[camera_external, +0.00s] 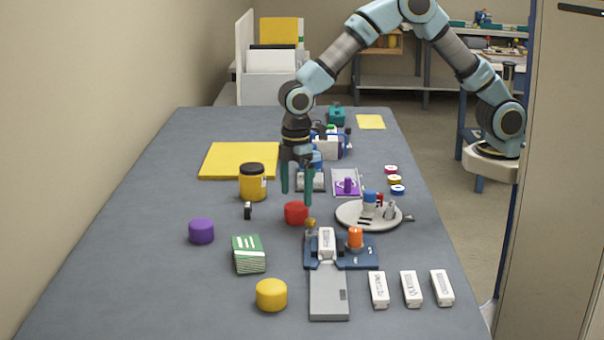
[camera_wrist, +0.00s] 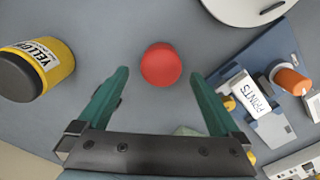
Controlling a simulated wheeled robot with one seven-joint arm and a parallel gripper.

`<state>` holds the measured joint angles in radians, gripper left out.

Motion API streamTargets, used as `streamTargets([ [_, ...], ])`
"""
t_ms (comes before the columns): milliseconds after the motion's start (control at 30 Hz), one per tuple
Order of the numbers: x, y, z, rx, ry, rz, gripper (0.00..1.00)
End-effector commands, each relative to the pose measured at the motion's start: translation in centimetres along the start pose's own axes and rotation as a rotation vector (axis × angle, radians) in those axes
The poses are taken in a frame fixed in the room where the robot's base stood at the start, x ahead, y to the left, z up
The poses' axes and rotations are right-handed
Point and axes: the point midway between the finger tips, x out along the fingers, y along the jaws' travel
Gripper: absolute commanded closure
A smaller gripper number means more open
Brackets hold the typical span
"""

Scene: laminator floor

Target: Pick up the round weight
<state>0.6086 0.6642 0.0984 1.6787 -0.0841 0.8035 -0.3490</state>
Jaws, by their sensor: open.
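Three round, squat weights stand on the grey table: a red one (camera_external: 296,213), a purple one (camera_external: 201,231) and a yellow one (camera_external: 271,295). My gripper (camera_external: 296,195) points down, open and empty, just above and behind the red weight in the external view. In the wrist view the red weight (camera_wrist: 161,65) shows whole, roughly centred between the teal fingertips (camera_wrist: 158,76) and slightly past them. No contact shows. The purple and yellow weights stand apart from my gripper, nearer the front of the table.
A yellow jar with a black lid (camera_external: 253,182) stands left of my gripper. A blue fixture (camera_external: 358,251) and a round grey tray (camera_external: 350,219) are close on the right. A green card stack (camera_external: 248,254) and white boxes (camera_external: 411,289) lie forward. The left table side is clear.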

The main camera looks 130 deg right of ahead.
Motion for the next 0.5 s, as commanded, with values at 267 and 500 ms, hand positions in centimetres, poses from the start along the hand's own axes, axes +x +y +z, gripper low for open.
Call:
streamTargets([
  [267, 3.3, -0.2, 0.0, 0.0, -0.004, -0.001, 0.0],
  [500, 5.2, -0.2, -0.1, 0.0, 0.0, 0.0, 0.0],
])
